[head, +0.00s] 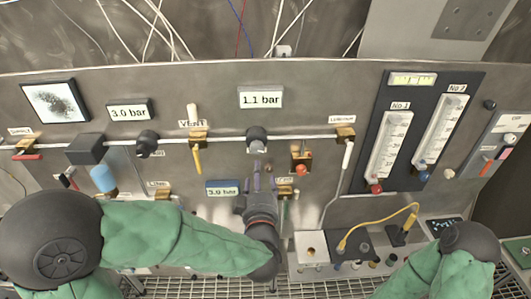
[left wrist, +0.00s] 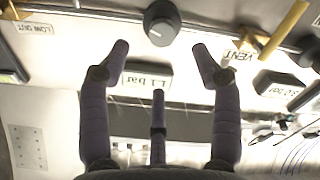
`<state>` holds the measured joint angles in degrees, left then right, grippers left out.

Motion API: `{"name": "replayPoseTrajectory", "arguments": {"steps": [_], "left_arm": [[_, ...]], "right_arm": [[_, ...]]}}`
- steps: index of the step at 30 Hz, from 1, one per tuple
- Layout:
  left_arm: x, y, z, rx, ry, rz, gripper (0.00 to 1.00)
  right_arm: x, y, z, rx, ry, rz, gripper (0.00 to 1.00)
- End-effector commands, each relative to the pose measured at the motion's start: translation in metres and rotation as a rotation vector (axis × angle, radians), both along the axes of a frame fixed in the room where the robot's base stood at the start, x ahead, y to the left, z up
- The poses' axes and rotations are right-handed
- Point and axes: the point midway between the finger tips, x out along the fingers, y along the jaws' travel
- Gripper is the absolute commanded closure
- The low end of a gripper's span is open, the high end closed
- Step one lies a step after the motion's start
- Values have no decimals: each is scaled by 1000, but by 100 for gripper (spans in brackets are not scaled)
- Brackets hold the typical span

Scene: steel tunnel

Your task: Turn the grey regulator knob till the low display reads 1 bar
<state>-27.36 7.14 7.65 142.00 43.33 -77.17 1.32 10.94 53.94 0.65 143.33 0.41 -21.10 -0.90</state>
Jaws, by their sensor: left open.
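The grey regulator knob (head: 257,135) is on the panel at the middle of the head view, on a pipe below a display (head: 261,98) reading 1.1 bar. In the left wrist view, the knob (left wrist: 161,20) is at the top edge, with the display (left wrist: 148,76) upside down. My left gripper (head: 262,172) is just below the knob in the head view. Its fingers (left wrist: 160,55) are spread and empty, apart from the knob. My right arm shows at the lower right, but its gripper is out of view.
A black knob (head: 147,141) sits left under a display (head: 128,111) reading 3.0 bar. A blue display (head: 222,188) also reads 3.0 bar. Two flow meters (head: 389,144) stand right.

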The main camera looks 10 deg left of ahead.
Motion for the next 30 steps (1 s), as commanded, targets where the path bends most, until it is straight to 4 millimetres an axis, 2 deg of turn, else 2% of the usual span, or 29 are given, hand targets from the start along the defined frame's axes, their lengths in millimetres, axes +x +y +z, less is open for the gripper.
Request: {"name": "replayPoseTrajectory", "arguments": {"steps": [4, 7, 21, 30], "left_arm": [[0, 3, 9, -8, -20, 14, 36], [8, 6, 9, -7, -19, 16, 36], [82, 27, 8, -7, -18, 14, 36], [101, 32, 8, -7, -19, 12, 36]], "right_arm": [[-8, 1, -4, 7, 28, -11, 36], [-8, 1, -3, 7, 28, -11, 36], [-7, 1, 6, 7, 25, -10, 36], [-7, 1, 8, 7, 25, -10, 36]]}}
